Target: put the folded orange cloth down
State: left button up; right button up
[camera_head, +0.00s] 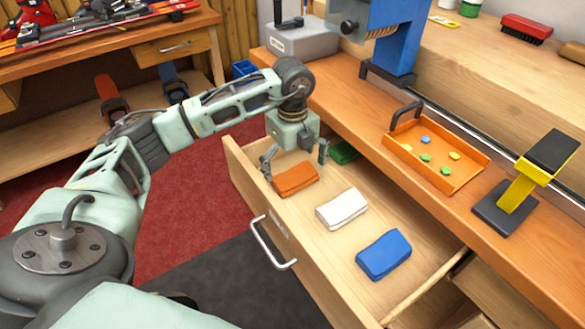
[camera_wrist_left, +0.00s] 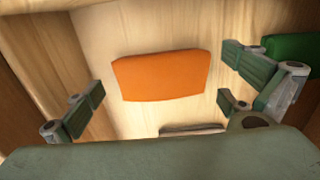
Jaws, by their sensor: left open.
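The folded orange cloth (camera_head: 295,179) lies flat on the floor of the open drawer, near its left end. In the left wrist view the orange cloth (camera_wrist_left: 162,76) lies between and beyond the two spread fingers, with wood showing on both sides of it. My left gripper (camera_head: 295,160) is open and empty, just above and behind the cloth in the head view. In the left wrist view its fingers (camera_wrist_left: 160,105) stand wide apart and do not touch the cloth. My right gripper is in neither view.
The open drawer (camera_head: 330,280) also holds a white folded cloth (camera_head: 342,208), a blue one (camera_head: 384,254) and a green one (camera_head: 343,152) beside my gripper. On the bench stand an orange tray (camera_head: 470,183) with small pieces and a yellow-black stand (camera_head: 518,190).

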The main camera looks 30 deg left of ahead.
aim_at(292, 173)
pick_arm(q)
notch_tip(292, 173, up, 11)
jog(key=p, duration=0.1)
jog(key=shift+p, duration=0.3)
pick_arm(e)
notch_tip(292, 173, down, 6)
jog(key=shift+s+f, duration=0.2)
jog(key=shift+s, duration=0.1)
pick_arm(q)
jog(key=shift+f, duration=0.1)
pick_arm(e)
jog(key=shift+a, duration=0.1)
